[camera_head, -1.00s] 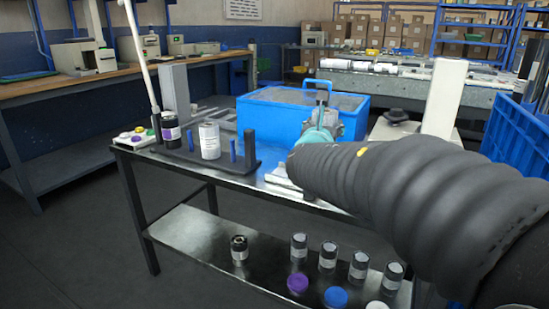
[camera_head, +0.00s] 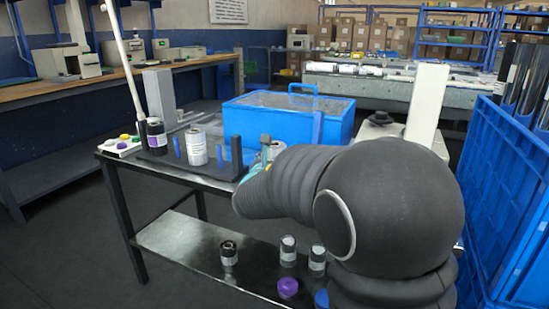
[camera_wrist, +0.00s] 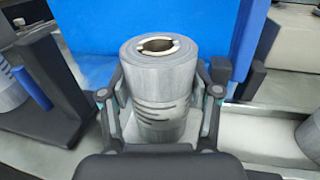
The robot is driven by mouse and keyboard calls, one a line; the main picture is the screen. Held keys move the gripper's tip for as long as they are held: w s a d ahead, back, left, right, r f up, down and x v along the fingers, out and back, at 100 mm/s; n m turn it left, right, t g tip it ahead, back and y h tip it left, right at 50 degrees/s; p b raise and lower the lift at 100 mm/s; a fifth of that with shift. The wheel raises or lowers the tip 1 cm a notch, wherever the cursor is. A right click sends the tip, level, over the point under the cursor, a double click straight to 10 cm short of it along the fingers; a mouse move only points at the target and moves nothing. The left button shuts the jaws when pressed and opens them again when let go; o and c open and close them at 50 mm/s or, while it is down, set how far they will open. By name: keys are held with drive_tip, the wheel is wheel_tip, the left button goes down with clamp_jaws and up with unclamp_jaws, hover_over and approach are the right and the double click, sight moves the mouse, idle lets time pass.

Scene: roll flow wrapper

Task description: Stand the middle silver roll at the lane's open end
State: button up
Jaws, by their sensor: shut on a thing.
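A silver roll (camera_wrist: 160,85) with a hollow core stands upright between the fingers of my gripper (camera_wrist: 160,112) in the wrist view. The fingers are shut on its two sides. The black lane (camera_head: 185,163) with blue posts sits on the metal table. A pale silver roll (camera_head: 196,147) and a dark roll with a purple label (camera_head: 156,137) stand in it. In the wrist view, the lane's black end (camera_wrist: 50,85) is left of my gripper, apart from the held roll.
A blue crate (camera_head: 290,112) stands behind the lane. Another silver roll (camera_wrist: 309,140) shows at the wrist view's right edge. A panel with coloured buttons (camera_head: 120,146) is left of the lane. The lower shelf (camera_head: 185,240) holds several rolls. A blue bin (camera_head: 510,190) is at right.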

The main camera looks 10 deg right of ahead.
drive_tip(key=shift+f, duration=0.2)
drive_tip(key=o, duration=1.5)
drive_tip(key=shift+c, duration=0.2)
drive_tip(key=shift+r, duration=0.15)
